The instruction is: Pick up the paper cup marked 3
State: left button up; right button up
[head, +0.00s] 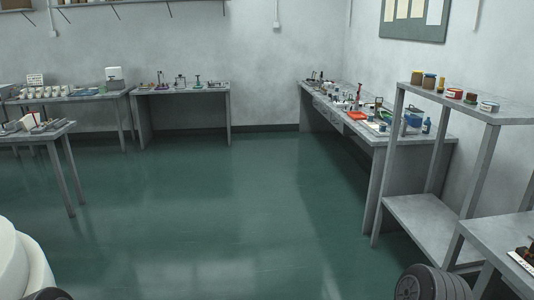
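Several small white cup-like things (45,92) stand in a row on the far left table (92,97). They are small and far off, so I cannot read any mark on them or tell which is marked 3. Neither of my grippers is in view.
A nearer table (60,129) at left holds small items. A back table (185,87) and a long right bench (375,138) hold tools and containers. A grey shelf unit (425,210) stands at right. The green floor (220,210) between is clear.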

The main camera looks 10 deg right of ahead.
aim_at(382, 126)
jog(key=i, duration=1.3)
jog(key=i+j+z, duration=0.1)
jog(key=i, duration=1.2)
jog(key=i+l+z, duration=0.1)
jog(key=i+z, duration=0.15)
jog(key=i, duration=0.25)
jog(key=i+z, duration=0.25)
jog(key=i, duration=0.2)
jog(key=i+j+z, duration=0.1)
jog(key=i+z, duration=0.15)
jog(key=i, duration=0.25)
jog(key=i+j+z, duration=0.25)
jog(key=i, duration=0.25)
jog(key=i+j+z, duration=0.25)
jog(key=i, duration=0.2)
jog(key=i+j+z, duration=0.25)
jog(key=i+z, duration=0.15)
jog(key=i+j+z, duration=0.75)
jog(key=i+j, duration=0.15)
